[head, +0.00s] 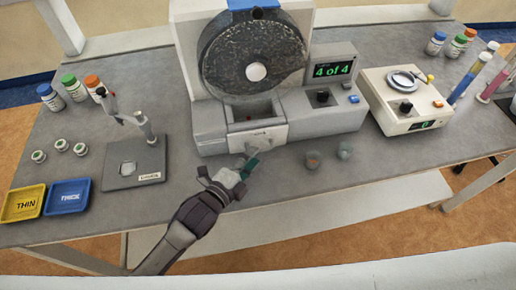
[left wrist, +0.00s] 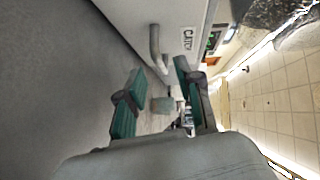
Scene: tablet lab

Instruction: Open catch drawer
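The catch drawer (head: 268,134) is a light grey front with a small label, low on the front of the drum machine (head: 212,130). Its bar handle (left wrist: 155,45) stands out from the drawer front in the left wrist view. My left gripper (head: 246,166) is at the handle in the head view, just in front of the drawer. In the left wrist view its two green-padded fingers (left wrist: 160,72) are apart, with the handle at or just past the gap between the tips. I cannot tell whether they touch it. My right gripper is not in view.
A microscope-like stand (head: 132,168), a yellow tray (head: 23,214) and a blue tray (head: 68,210) are left. Two small round items (head: 313,159) (head: 345,151) lie near the front edge, right of my gripper. A cream device (head: 405,120) stands right. The bench between stand and machine is clear.

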